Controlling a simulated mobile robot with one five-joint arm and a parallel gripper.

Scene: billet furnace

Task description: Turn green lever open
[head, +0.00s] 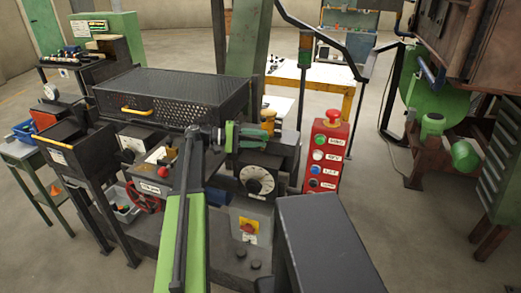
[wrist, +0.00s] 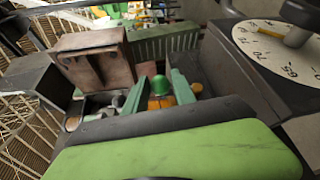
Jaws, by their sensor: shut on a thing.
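My gripper (head: 248,136) is at the bench's right part, beside the white-faced dial, at the end of my green and black arm. In the wrist view its two green fingers (wrist: 160,98) stand either side of a small green-topped part (wrist: 160,84) with an orange lower body. The gripper is shut on the green lever, though the fingers hide much of the contact. I cannot clearly tell the lever's angle. A yellow part (head: 268,116) stands just behind the fingers in the head view.
The white dial (head: 258,181) sits close below the gripper and shows large in the wrist view (wrist: 285,48). A black mesh box (head: 170,97) is to the left. A red button box (head: 326,152) stands to the right. Open floor lies beyond it.

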